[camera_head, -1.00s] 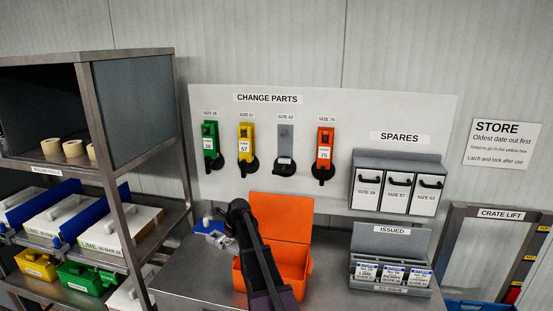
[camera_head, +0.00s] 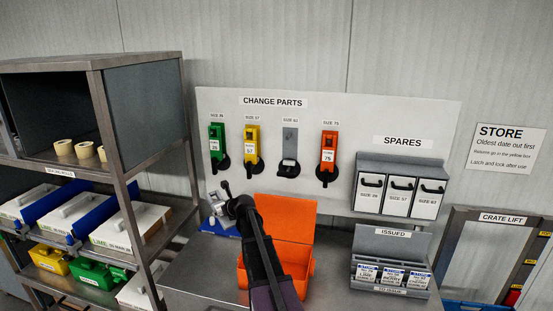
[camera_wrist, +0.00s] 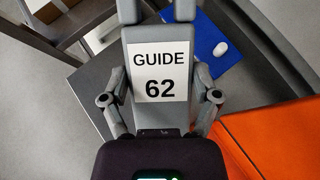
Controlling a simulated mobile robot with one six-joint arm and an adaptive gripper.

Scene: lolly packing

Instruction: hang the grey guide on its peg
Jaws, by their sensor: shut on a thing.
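The grey guide (camera_wrist: 160,118), with a white label reading GUIDE 62, is between the fingers of my gripper (camera_wrist: 160,98) in the wrist view. My gripper is shut on it. In the head view my gripper (camera_head: 224,192) is above the left part of the bench, below and left of the pegs; the guide is hard to make out there. The SIZE 62 place on the board has a grey backing strip (camera_head: 290,141) with a black holder (camera_head: 288,169) at its foot, and no guide hangs on it. The peg itself is too small to tell.
Green (camera_head: 216,143), yellow (camera_head: 251,143) and orange (camera_head: 328,150) guides hang on the board (camera_head: 360,115). An open orange box (camera_head: 285,215) stands on the bench beside my arm. A blue mat (camera_wrist: 222,55) bears a small white object. A metal shelf (camera_head: 130,130) stands at left.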

